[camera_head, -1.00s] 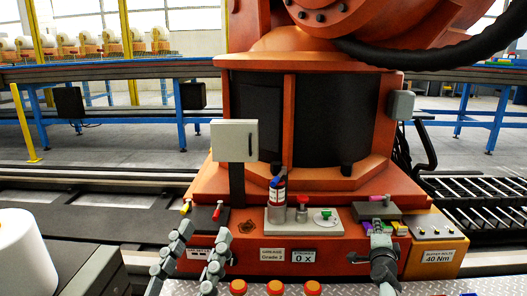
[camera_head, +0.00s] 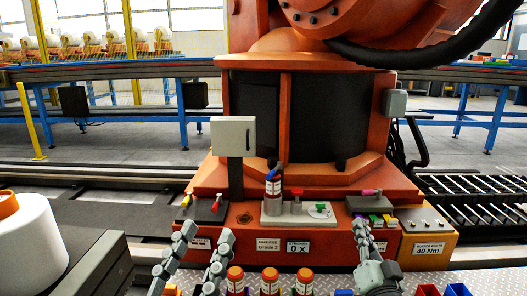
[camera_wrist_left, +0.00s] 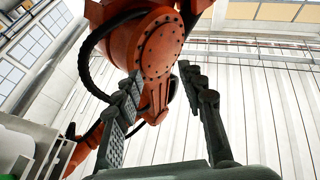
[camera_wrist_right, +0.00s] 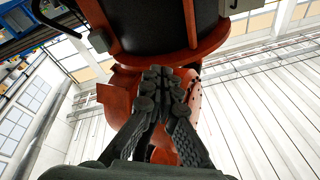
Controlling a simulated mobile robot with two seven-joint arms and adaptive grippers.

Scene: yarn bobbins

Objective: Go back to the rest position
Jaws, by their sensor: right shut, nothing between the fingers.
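My left gripper (camera_head: 202,248) is at the lower left of the middle in the head view, fingers pointing up and apart, with nothing between them. Its open fingers also show in the left wrist view (camera_wrist_left: 158,85). My right gripper (camera_head: 362,228) is at the lower right in the head view, in front of the orange machine base. In the right wrist view its fingertips (camera_wrist_right: 158,75) meet and hold nothing.
A white yarn bobbin (camera_head: 25,238) is at the left. A blue-legged conveyor (camera_head: 150,70) runs behind.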

